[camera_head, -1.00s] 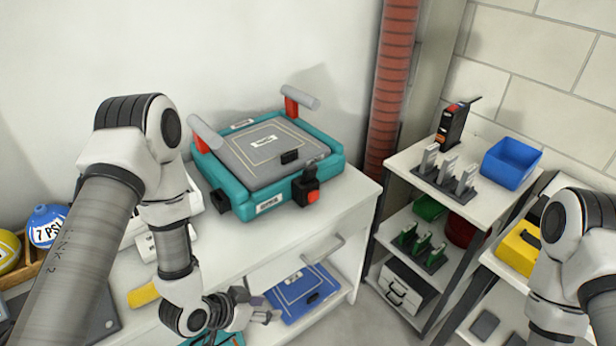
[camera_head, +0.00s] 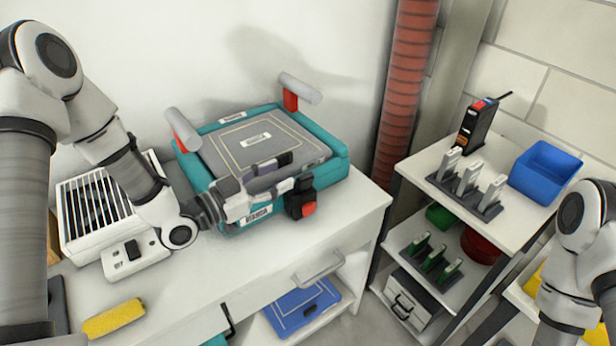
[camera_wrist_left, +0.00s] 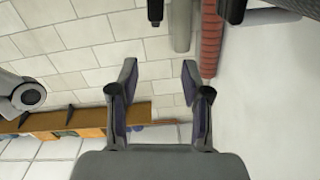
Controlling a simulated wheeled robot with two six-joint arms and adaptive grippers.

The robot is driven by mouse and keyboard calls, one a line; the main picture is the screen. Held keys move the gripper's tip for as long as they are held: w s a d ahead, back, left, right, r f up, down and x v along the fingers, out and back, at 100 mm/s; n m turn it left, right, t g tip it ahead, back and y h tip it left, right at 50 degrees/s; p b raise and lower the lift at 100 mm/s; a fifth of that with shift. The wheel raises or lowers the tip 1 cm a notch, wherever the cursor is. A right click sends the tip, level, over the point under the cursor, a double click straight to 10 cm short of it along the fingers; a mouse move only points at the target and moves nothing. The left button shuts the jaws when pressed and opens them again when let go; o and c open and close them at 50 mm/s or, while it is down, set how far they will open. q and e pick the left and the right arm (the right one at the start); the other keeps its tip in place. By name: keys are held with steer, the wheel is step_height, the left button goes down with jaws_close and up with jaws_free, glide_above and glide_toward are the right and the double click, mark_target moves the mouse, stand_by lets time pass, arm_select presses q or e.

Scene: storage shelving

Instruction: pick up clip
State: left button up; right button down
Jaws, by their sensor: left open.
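No part is clearly labelled as the clip. A black latch-like piece with a red button (camera_head: 301,203) sits on the front of the teal case (camera_head: 335,165); it may be the clip, but I cannot tell. Several upright pale clip-like pieces (camera_head: 467,178) stand in a dark rack on the right shelf. My left gripper (camera_head: 294,172) is open in front of the case, overlapping its front edge in the head view. Its spread, empty fingers also show in the left wrist view (camera_wrist_left: 160,75). My right gripper is out of view.
The case has a grey lid and two red-and-grey handles. A white slatted box (camera_head: 95,205) and a yellow block (camera_head: 113,318) are on the bench at left. The right shelf holds a black radio-like device (camera_head: 476,125) and a blue bin (camera_head: 545,170). The bench's front right is clear.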

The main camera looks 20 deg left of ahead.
mark_target(297, 186)
arm_select(q)
step_height(297, 186, down, 5)
steer(key=x, duration=0.7)
steer(key=shift+w+d+f, duration=0.15)
steer(key=shift+w+f, duration=0.1)
steer(key=shift+r, duration=0.1)
jaws_close()
